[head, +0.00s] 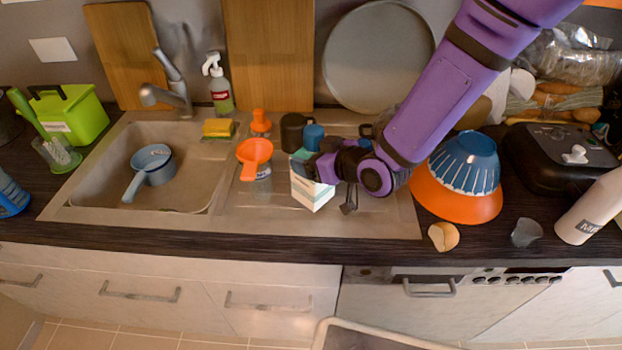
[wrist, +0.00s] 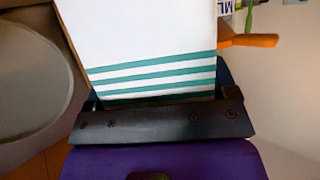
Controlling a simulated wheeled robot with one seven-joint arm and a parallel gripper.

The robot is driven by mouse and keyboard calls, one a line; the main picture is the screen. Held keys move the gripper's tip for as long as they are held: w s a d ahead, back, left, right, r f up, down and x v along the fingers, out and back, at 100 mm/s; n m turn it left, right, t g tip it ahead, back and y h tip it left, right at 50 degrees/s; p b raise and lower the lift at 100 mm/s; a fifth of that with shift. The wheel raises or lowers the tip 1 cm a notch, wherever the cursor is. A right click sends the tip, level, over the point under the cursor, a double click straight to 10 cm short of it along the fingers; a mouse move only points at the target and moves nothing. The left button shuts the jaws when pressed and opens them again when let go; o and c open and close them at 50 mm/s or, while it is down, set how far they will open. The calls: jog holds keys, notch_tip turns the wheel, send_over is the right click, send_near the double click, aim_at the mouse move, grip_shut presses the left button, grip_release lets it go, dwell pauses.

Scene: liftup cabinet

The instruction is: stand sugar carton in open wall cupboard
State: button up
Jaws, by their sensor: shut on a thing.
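The sugar carton (head: 311,188) is white with teal stripes and sits low over the drainboard right of the sink; I cannot tell whether it touches the surface. My gripper (head: 316,168) is shut on the carton's upper part, coming from the right on my purple arm. In the wrist view the carton (wrist: 150,45) fills the upper middle, its striped end against my gripper (wrist: 160,105). The open wall cupboard is in neither view.
A sink (head: 140,165) with a blue pan (head: 152,166) lies left. Stacked bowls (head: 462,178) stand right. A round grey tray (head: 378,56) leans on the wall behind.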

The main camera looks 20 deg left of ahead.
jog(key=shift+r, duration=1.3)
dwell(1.4)
